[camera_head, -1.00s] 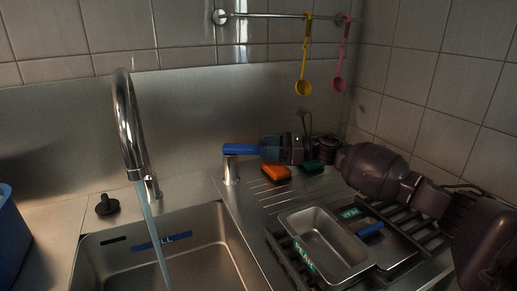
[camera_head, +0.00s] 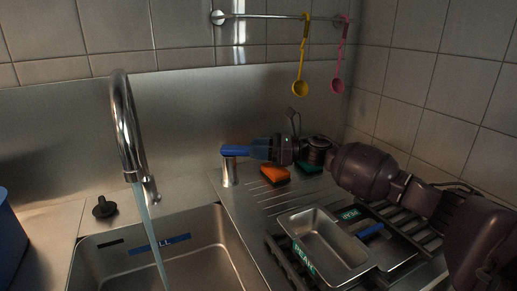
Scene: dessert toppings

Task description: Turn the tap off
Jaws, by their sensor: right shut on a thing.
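The tap's curved chrome spout (camera_head: 126,125) stands behind the sink on the left, and a stream of water (camera_head: 152,235) runs from it into the sink basin (camera_head: 205,250). The tap's blue lever (camera_head: 235,151) sits on top of a short metal post (camera_head: 229,172) to the right of the spout. My right gripper (camera_head: 259,150) reaches in from the right and is shut on the lever's right end, partly hiding it. My left gripper is not in view.
An orange sponge (camera_head: 275,174) and a green one (camera_head: 310,167) lie just below my right gripper. Metal trays (camera_head: 322,246) are on the drainer. A black plug (camera_head: 104,207) lies left of the basin. Yellow (camera_head: 300,88) and pink (camera_head: 338,86) spoons hang from a rail.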

